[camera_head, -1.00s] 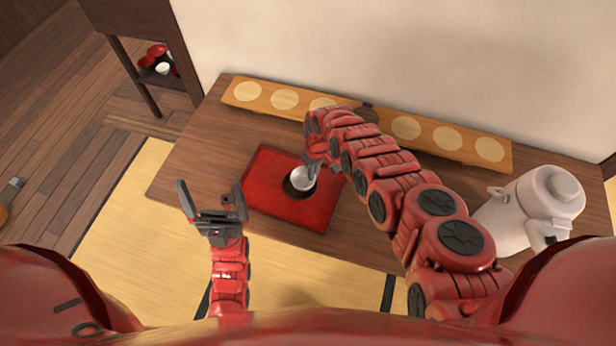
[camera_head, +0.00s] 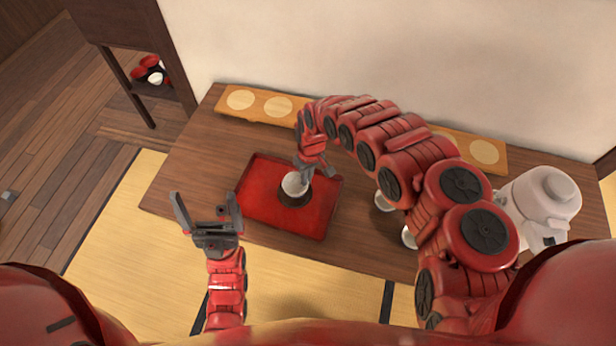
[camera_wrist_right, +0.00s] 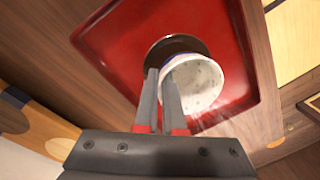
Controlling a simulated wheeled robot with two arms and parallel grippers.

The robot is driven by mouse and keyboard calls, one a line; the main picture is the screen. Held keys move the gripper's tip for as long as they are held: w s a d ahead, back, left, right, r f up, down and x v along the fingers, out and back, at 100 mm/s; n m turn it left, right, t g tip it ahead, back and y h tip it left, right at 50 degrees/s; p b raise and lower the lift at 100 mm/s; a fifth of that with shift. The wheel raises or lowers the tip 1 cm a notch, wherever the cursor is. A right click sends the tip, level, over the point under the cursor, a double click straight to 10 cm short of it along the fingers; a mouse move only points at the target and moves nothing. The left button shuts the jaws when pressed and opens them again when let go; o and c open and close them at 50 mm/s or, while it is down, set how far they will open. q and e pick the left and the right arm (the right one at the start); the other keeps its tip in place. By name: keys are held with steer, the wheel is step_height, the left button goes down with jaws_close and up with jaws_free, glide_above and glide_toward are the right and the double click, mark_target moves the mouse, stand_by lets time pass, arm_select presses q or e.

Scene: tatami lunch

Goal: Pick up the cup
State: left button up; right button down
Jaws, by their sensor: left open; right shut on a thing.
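The white cup (camera_head: 294,183) is over the dark round saucer (camera_head: 295,199) on the red tray (camera_head: 318,222). My right gripper (camera_head: 307,172) is shut on the cup's wall at the rim. In the right wrist view the fingers (camera_wrist_right: 162,88) pinch the left edge of the cup (camera_wrist_right: 203,88). The cup there is shifted off the saucer's (camera_wrist_right: 168,46) centre and looks raised a little, though the gap itself is not clear. My left gripper (camera_head: 205,205) is open and empty, left of the tray and in front of the table.
Two white cups (camera_head: 384,203) (camera_head: 409,238) stand partly behind my right arm on the wooden table (camera_head: 190,178). A white pot (camera_head: 540,205) is at the right. A long board with pale circles (camera_head: 262,103) lies along the wall. A shelf with red bowls (camera_head: 145,66) stands at left.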

steer(key=shift+s+d, duration=0.3)
steer(key=shift+s, duration=0.35)
steer(key=s+r+p, duration=0.1)
steer(key=s+p, duration=0.7)
steer(key=s, duration=0.5)
steer(key=shift+s+a+r, duration=0.2)
steer(key=shift+a, duration=0.25)
stand_by(2.3)
